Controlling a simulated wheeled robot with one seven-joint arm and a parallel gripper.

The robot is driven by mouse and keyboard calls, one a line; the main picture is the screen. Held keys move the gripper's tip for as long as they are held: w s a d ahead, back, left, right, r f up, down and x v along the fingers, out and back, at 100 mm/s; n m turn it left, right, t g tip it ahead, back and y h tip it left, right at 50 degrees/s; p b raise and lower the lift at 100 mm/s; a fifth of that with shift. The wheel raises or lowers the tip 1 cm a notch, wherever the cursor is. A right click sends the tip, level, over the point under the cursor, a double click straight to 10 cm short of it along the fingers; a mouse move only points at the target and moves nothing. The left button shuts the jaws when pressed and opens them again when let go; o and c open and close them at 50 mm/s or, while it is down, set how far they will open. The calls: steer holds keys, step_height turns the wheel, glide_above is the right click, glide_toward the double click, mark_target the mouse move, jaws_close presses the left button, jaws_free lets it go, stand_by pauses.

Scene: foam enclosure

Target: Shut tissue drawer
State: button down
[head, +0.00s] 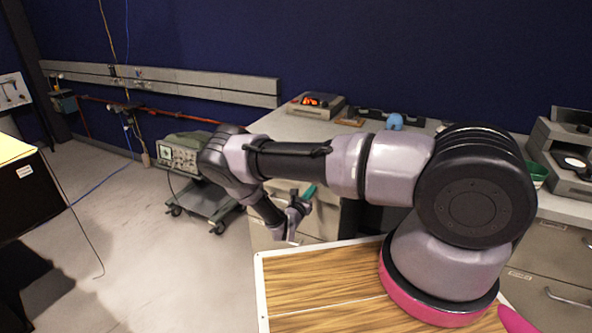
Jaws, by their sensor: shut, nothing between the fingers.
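My gripper (293,238) hangs at the end of my arm, pointing down, in front of the grey drawer cabinet (324,226) under the counter. It is shut and empty. The cabinet's drawer fronts are partly hidden behind my arm. A small teal piece (309,192) shows just above my gripper; I cannot tell what it belongs to. More grey drawers (548,270) with labels and metal handles stand at the right. The labels are too small to read, so I cannot tell which is the tissue drawer or how far it is open.
The counter (285,127) runs along the blue wall, bearing a device with a red display (316,105), a blue object (395,121) and a green bowl (538,172). A cart (207,195) with an oscilloscope (178,156) stands left of the cabinet. Open floor (150,255) lies at the left.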

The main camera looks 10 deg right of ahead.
steer(key=v, duration=1.4)
steer(key=s+d+r+m+g+y, duration=0.1)
steer(key=s+d+r+m+g, duration=0.15)
steer(key=r+m+g, duration=0.6)
steer(key=s+d+r+m+g+y, duration=0.15)
steer(key=d+r+m, duration=0.35)
steer(key=r, duration=0.8)
steer(key=s+d+r+m+g+y, duration=0.1)
steer(key=s+d+r+m+g, duration=0.1)
steer(key=r+m+g, duration=0.55)
steer(key=s+r+m+t+y, duration=0.4)
steer(key=s+r, duration=0.4)
steer(key=r, duration=0.6)
steer(key=s+d+r+m+t+y, duration=0.1)
steer(key=s+r+m+t+y, duration=0.4)
steer(key=r, duration=0.8)
steer(key=shift+s+r+m+t, duration=0.5)
steer(key=shift+s+m, duration=1)
steer(key=shift+s, duration=0.75)
steer(key=shift+f, duration=0.1)
